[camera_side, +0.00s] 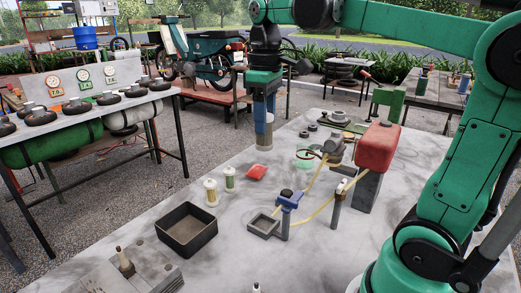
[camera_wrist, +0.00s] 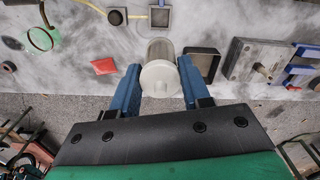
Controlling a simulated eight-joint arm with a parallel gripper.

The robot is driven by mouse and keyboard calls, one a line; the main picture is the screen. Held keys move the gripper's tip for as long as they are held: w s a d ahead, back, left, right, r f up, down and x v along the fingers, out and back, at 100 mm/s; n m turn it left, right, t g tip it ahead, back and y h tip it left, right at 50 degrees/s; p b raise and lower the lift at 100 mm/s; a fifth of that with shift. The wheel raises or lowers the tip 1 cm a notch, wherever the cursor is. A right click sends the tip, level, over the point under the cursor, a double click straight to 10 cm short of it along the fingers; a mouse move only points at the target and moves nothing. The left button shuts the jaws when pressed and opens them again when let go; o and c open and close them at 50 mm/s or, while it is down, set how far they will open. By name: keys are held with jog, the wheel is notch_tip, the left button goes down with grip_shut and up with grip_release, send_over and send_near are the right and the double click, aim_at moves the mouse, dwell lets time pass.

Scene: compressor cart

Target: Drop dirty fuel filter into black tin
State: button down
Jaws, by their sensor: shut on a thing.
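My gripper (camera_side: 264,138) hangs above the table's far left part, its blue fingers pointing down. In the wrist view it is shut on a cylindrical fuel filter (camera_wrist: 160,78) with a grey mesh-like body and a pale round end cap. The black tin (camera_side: 187,230) is an open, square, empty tray on the table, nearer the side camera than the gripper. It also shows in the wrist view (camera_wrist: 215,53), just right of the held filter and partly hidden. Two more small filters, one beige (camera_side: 211,192) and one greenish (camera_side: 229,179), stand upright beside the tin.
A red packet (camera_side: 256,172) lies near the standing filters. A blue-topped stand (camera_side: 289,200) with a yellow hose, a red tank (camera_side: 377,148) and a green glass bowl (camera_side: 305,158) stand to the right. A grey block (camera_side: 125,264) sits front left.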

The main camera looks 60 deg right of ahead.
jog(key=shift+w+a+f, duration=1.6)
jog(key=shift+w+f, duration=0.4)
jog(key=shift+f, duration=0.9)
jog(key=shift+w+a+f, duration=1.65)
jog(key=shift+w+f, duration=0.35)
jog(key=shift+f, duration=0.95)
jog(key=shift+w+a+f, duration=1.6)
jog(key=shift+w+f, duration=0.4)
jog(key=shift+f, duration=0.9)
jog(key=shift+c, duration=1.7)
grip_release()
